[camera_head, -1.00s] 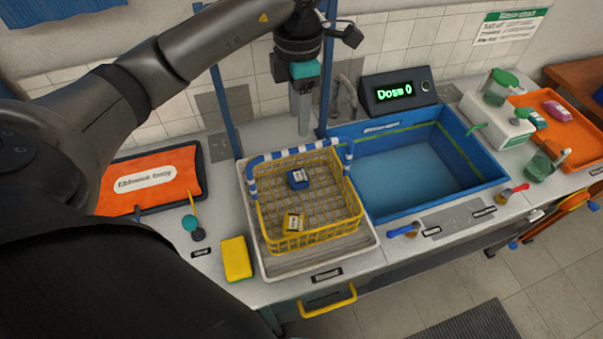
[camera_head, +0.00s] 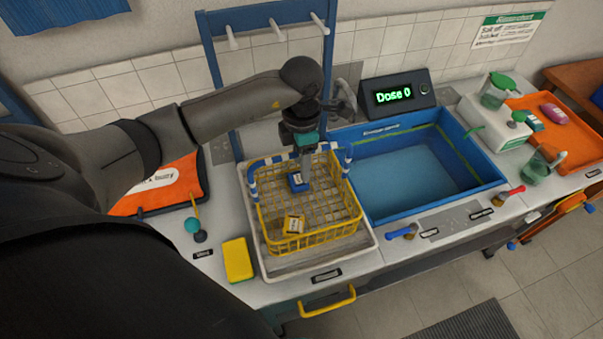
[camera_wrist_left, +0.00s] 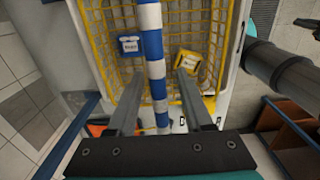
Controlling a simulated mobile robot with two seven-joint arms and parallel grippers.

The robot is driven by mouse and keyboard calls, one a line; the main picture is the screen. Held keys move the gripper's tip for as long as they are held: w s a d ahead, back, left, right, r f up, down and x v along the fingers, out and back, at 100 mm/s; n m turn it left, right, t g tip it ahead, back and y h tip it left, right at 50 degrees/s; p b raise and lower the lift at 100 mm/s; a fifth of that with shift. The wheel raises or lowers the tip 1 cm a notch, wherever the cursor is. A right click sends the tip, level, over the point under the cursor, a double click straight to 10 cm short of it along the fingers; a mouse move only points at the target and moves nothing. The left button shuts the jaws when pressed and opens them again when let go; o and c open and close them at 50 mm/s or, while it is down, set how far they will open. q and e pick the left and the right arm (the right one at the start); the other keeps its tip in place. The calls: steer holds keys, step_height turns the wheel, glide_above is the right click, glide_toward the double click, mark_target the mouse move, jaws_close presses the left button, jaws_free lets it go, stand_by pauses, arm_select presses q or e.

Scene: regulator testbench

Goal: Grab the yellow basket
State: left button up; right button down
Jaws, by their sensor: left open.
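The yellow wire basket (camera_head: 310,232) stands upright on a white tray, with its blue-and-white striped handle (camera_head: 268,163) raised across its back part. It holds a blue block (camera_head: 298,182) and a yellow block (camera_head: 293,224). My left gripper (camera_head: 307,170) points down at the handle's middle, over the basket. In the left wrist view, the open fingers of my left gripper (camera_wrist_left: 157,78) lie on either side of the striped handle (camera_wrist_left: 152,45), without visibly pinching it. I cannot tell how deep the handle sits between them. My right gripper is not in view.
The white tray (camera_head: 272,268) surrounds the basket's base. A blue sink (camera_head: 485,186) is to the right, with a dosing display (camera_head: 398,98) behind it. A blue rack (camera_head: 212,70) with pegs stands behind. A yellow sponge (camera_head: 238,260) lies left of the tray.

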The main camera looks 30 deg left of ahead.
arm_select(q)
steer(key=shift+c, duration=0.2)
jaws_close()
stand_by(1.1)
steer(key=shift+w+r, duration=0.15)
